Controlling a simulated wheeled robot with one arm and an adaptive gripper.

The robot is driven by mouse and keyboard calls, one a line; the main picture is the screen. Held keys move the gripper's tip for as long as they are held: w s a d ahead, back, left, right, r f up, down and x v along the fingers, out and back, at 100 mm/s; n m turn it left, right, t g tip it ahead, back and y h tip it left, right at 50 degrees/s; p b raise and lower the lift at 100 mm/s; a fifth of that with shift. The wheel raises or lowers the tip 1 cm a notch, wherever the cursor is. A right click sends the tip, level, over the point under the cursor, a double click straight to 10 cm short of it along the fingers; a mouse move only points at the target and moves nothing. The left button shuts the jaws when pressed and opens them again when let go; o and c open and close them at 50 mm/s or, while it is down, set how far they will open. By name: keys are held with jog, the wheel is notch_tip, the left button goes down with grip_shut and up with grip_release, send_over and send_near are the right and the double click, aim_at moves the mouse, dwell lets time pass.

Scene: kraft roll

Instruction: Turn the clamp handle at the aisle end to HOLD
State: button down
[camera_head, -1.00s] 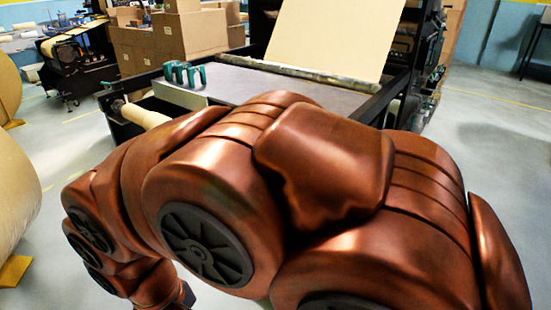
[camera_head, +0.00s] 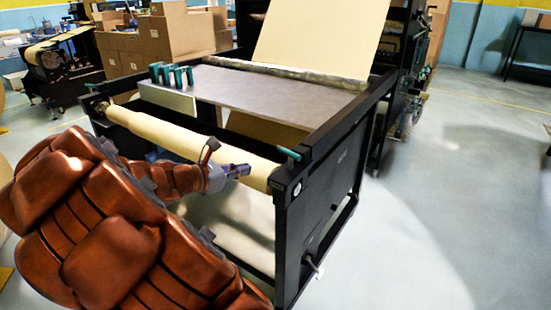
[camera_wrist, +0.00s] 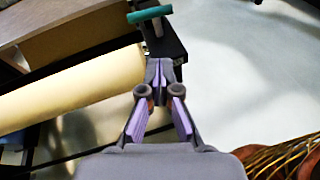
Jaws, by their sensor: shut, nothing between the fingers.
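The clamp handle (camera_head: 287,153) at the near right end of the machine is a small teal lever on the black frame's corner. It also shows at the top of the wrist view (camera_wrist: 149,13), lying roughly crosswise on a dark post. My gripper (camera_head: 243,170) is left of this handle and a little lower, over the kraft roll (camera_head: 180,134). In the wrist view my gripper (camera_wrist: 158,72) has its fingertips together, empty, just short of the handle and apart from it. No HOLD marking can be read.
The black frame (camera_head: 335,165) bounds the roll on the right. A grey table top (camera_head: 275,92) lies behind the roll, with several teal clamps (camera_head: 172,74) at its left. A lever (camera_head: 315,267) sticks out low on the right side. Open floor (camera_head: 430,220) lies right.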

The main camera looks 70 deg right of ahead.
aim_at(282, 151)
jog(key=w+d+n, duration=0.1)
jog(key=w+d+n+h, duration=0.1)
jog(key=d, duration=0.1)
jog(key=shift+f, duration=0.15)
jog(key=shift+s, duration=0.1)
jog(key=shift+p+x, duration=0.6)
jog(key=shift+x, duration=6.3)
jog(key=shift+d+p, duration=0.2)
jog(key=shift+p, duration=0.3)
